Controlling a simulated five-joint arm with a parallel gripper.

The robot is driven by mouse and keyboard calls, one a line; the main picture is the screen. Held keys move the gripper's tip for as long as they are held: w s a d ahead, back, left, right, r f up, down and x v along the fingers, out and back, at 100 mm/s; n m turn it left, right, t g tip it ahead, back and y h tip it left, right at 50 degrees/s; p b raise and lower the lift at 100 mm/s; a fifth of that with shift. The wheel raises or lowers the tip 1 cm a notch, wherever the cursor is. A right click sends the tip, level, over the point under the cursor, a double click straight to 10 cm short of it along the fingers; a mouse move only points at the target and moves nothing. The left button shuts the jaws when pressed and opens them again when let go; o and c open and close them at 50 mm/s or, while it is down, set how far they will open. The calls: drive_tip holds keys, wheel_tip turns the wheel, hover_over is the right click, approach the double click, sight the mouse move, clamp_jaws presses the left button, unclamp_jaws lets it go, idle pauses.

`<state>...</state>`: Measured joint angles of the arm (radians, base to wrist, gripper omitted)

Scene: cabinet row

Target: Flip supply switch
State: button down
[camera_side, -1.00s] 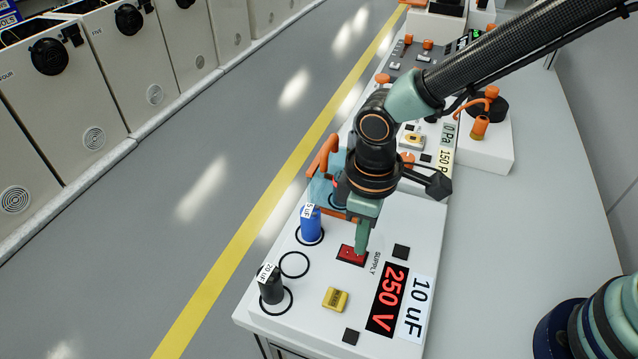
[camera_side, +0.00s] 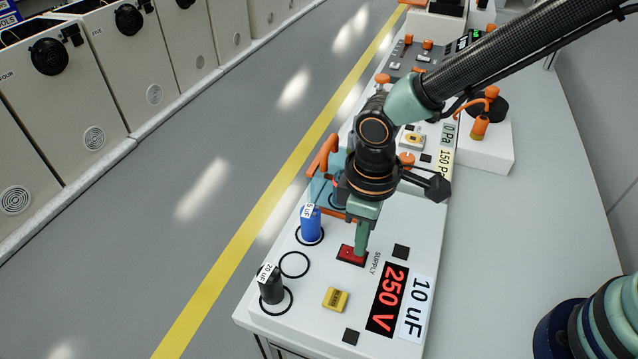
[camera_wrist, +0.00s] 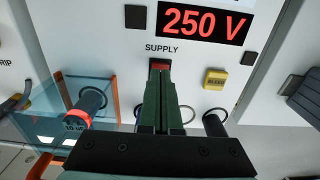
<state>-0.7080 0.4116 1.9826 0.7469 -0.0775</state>
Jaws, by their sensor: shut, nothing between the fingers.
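The supply switch is a red rocker (camera_side: 352,255) in a dark frame on the white panel, beside the word SUPPLY. It also shows in the wrist view (camera_wrist: 159,65), partly hidden by the fingertips. My gripper (camera_side: 360,250) is shut and empty, with its green fingers pointing down at the switch. The fingertips (camera_wrist: 160,75) are at the switch's near edge in the wrist view; I cannot tell for sure whether they touch it. The red display (camera_side: 387,299) reads 250 V, and the label (camera_side: 415,309) beside it reads 10 uF.
A blue cylinder (camera_side: 311,224) and a dark 20 uF cylinder (camera_side: 271,284) stand near the panel's left edge, with an empty ring (camera_side: 294,265) between them. A yellow button (camera_side: 335,299) sits near the switch. A clear bluish guard with an orange handle (camera_side: 325,160) stands behind.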

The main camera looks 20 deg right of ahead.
drive_tip(key=shift+f, duration=0.7)
idle(0.3)
drive_tip(key=shift+r, duration=3.55)
drive_tip(key=d+r+m+t, duration=0.2)
drive_tip(key=d+r+m, duration=0.2)
drive_tip(key=d, duration=0.8)
drive_tip(key=s+d+r+m+t, duration=0.1)
drive_tip(key=d+r+m+t, duration=0.2)
drive_tip(key=d, duration=1)
wheel_tip(320, 180, up, 5)
drive_tip(key=shift+d+r+m+t, duration=0.15)
drive_tip(key=shift+m+t, duration=0.15)
drive_tip(key=shift+m, duration=0.7)
